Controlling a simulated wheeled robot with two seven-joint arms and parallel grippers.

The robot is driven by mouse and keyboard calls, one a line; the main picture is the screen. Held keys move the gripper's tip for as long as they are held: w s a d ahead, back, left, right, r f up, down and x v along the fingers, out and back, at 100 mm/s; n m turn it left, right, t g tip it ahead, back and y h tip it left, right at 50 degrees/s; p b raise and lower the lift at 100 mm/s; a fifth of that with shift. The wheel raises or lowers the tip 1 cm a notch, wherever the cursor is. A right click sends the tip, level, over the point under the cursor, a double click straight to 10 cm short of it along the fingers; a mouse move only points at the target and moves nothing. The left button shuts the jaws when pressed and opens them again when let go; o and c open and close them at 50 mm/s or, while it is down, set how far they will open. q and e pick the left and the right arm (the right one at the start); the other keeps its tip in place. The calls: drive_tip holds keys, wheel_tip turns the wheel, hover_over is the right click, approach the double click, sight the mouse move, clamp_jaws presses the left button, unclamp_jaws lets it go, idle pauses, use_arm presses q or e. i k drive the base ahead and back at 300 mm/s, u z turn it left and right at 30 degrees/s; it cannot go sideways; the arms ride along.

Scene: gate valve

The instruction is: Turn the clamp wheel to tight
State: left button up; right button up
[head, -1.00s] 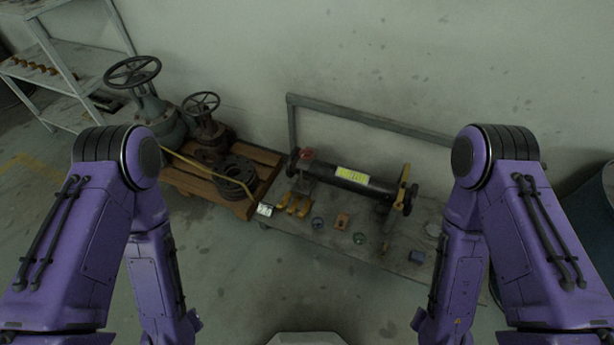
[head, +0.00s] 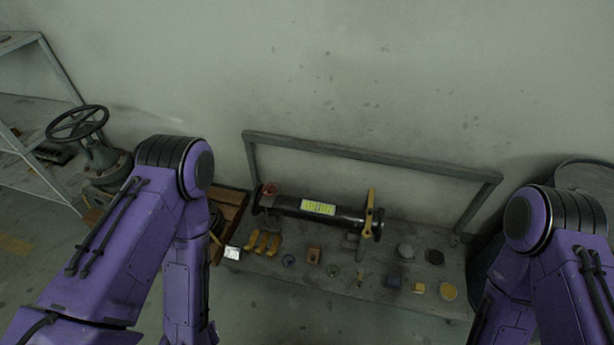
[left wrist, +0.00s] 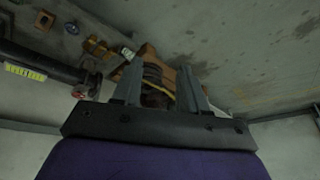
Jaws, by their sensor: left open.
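A black pipe (head: 300,207) with a yellow label lies on the bench. A small red wheel-like part (head: 270,189), which may be the clamp wheel, sits at its left end. A yellow lever-like part (head: 369,213) stands at its right end. The left wrist view also shows the pipe (left wrist: 38,63) and the red part (left wrist: 87,86), left of my left gripper (left wrist: 160,82). The fingers of this gripper are apart, with nothing visibly held; the red part is outside them. In the head view both arms hang down and neither gripper shows.
The bench (head: 310,282) carries yellow brackets (head: 262,243), a white tag (head: 232,253) and several small pieces along its front. A grey rail (head: 340,153) stands behind the pipe. A large handwheel valve (head: 78,124) and a shelf (head: 30,110) are at left.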

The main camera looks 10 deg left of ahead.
sight(270, 192)
drive_tip(key=z, duration=0.15)
drive_tip(key=i, duration=0.9)
drive_tip(key=u, duration=0.35)
